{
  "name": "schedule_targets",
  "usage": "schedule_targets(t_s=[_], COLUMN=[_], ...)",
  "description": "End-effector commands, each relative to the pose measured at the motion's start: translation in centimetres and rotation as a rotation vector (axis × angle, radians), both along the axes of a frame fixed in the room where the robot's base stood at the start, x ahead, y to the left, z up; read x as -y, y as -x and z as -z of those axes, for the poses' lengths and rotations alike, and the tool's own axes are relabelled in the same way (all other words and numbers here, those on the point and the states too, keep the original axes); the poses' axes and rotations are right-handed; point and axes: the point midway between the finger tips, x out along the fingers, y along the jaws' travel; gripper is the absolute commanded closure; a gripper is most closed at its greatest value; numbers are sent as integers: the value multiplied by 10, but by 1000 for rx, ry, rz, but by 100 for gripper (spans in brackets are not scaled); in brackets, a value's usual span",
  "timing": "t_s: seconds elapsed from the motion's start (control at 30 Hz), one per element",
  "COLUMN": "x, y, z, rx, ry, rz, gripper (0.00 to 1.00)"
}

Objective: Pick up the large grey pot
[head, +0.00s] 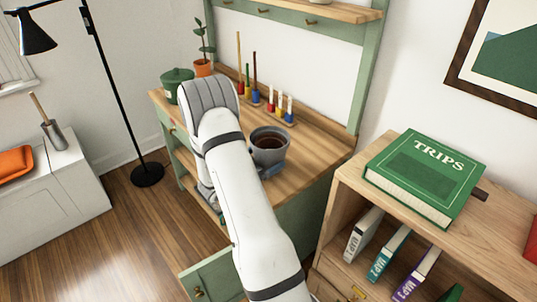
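The large grey pot (269,154) stands upright on the wooden top of the green bench, right of my white arm. It has dark brown contents, perhaps soil. My arm reaches over the bench and bends down at its far end. My gripper is mostly hidden behind my arm.
Behind the pot stand coloured peg toys (280,106), a green lidded pot (177,86) and a potted plant (203,66). A wooden shelf (350,180) with a green book (425,175) stands at right. A black lamp (148,174) stands at left. A green drawer or door (212,275) shows at the bottom.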

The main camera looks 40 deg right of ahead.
Motion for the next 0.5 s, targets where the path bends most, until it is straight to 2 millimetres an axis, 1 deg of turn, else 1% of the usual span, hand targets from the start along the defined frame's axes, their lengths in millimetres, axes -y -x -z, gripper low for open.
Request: schedule_targets(t_s=[0.07, 0.23, 0.27, 0.5], x=[3, 2, 2, 2], y=[0, -1, -1, -1], z=[0, 0, 0, 0], rx=[0, 0, 0, 1], ry=[0, 0, 0, 0], rz=[0, -1, -1, -2], gripper=[0, 0, 2, 21])
